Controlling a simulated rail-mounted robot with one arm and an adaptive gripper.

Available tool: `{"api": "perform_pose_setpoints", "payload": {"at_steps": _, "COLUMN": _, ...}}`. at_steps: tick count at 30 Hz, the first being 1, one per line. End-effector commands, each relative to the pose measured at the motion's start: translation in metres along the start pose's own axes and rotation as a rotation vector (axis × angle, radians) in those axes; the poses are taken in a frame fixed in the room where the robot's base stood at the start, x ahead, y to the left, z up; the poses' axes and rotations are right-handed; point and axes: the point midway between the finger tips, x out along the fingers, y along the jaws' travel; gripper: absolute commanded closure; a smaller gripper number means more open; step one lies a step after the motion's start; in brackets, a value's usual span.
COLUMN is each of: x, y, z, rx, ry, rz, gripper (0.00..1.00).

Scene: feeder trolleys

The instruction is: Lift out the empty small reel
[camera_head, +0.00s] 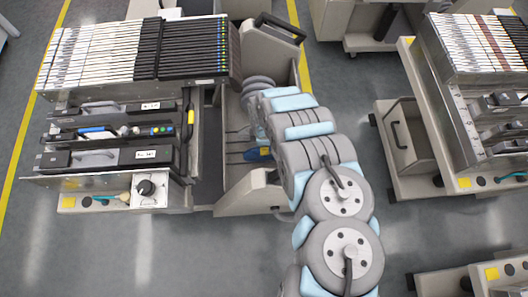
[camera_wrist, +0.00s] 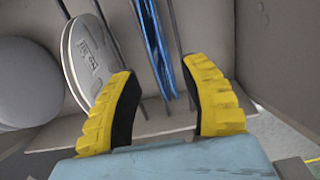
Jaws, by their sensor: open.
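A blue reel (camera_wrist: 153,45) stands nearly edge-on in the wrist view, upright between thin dark rods and ahead of the gap between my fingers. A pale grey reel (camera_wrist: 90,62) with printed marks leans to its left, partly behind my left finger. My gripper (camera_wrist: 165,108) has yellow ribbed fingers spread wide, with nothing held between them. I cannot tell for sure which reel is empty. In the head view my arm hides the gripper, and a small blue part (camera_head: 257,154) shows in the trolley's bin (camera_head: 240,192).
A large grey rounded object (camera_wrist: 27,85) sits at the left in the wrist view. Bin walls (camera_wrist: 275,45) rise close on the right. In the head view, the feeder trolley (camera_head: 75,183) stands left of the bin, and another trolley (camera_head: 440,185) stands right, across open floor.

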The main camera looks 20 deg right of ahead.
Motion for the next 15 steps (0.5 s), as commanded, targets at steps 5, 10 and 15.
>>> {"api": "perform_pose_setpoints", "payload": {"at_steps": 5, "x": 0.012, "y": -0.001, "z": 0.0, "rx": 0.0, "ry": 0.001, "rz": 0.0, "gripper": 0.55}}
{"api": "perform_pose_setpoints", "payload": {"at_steps": 10, "x": 0.037, "y": -0.003, "z": 0.001, "rx": 0.0, "ry": 0.002, "rz": 0.001, "gripper": 0.55}}
{"api": "perform_pose_setpoints", "payload": {"at_steps": 15, "x": 0.051, "y": -0.002, "z": 0.001, "rx": -0.002, "ry": 0.002, "rz": 0.003, "gripper": 0.55}}
